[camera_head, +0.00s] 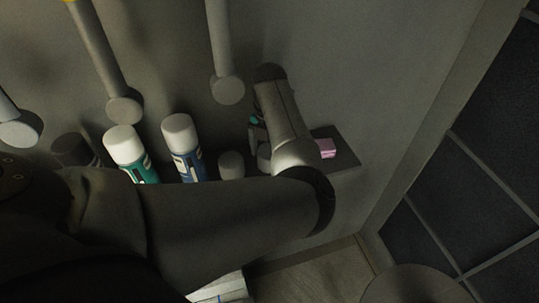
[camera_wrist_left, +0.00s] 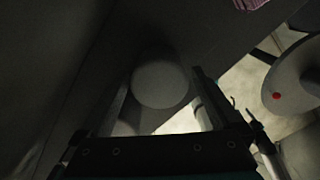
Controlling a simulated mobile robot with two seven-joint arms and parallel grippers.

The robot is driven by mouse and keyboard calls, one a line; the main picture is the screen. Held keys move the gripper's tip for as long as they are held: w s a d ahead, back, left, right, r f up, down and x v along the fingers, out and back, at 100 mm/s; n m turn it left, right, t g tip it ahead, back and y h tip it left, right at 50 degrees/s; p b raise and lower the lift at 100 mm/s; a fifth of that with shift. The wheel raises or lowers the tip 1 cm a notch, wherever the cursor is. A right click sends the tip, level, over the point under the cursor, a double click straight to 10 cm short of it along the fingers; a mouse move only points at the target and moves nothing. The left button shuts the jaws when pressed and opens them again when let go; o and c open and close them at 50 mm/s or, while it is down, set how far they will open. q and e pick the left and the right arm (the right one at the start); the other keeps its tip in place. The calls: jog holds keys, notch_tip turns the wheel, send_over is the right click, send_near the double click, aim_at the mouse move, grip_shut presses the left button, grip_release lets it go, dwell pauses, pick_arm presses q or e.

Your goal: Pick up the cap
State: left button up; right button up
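A pale, rounded cap (camera_head: 231,165) stands on the shelf to the right of two bottles in the head view. In the left wrist view, a pale round object that looks like this cap (camera_wrist_left: 160,82) lies between the two fingers. My left gripper (camera_head: 257,138) is just right of the cap in the head view, partly hidden by its own wrist. In the left wrist view its fingers (camera_wrist_left: 162,92) are spread, with the round object between or just beyond them. Contact cannot be told. My right gripper is in neither view.
A teal bottle (camera_head: 125,150) and a blue bottle (camera_head: 183,146), both white-topped, stand left of the cap. A pink block (camera_head: 326,148) sits near the right end of the dark shelf (camera_head: 347,163). Rods with round ends (camera_head: 228,89) hang above. My left arm hides much of the shelf's front.

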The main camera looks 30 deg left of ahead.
pick_arm(q)
jog(key=c, duration=1)
jog(key=shift+r, duration=0.15)
notch_tip(320, 180, up, 20)
jog(key=shift+p, duration=0.3)
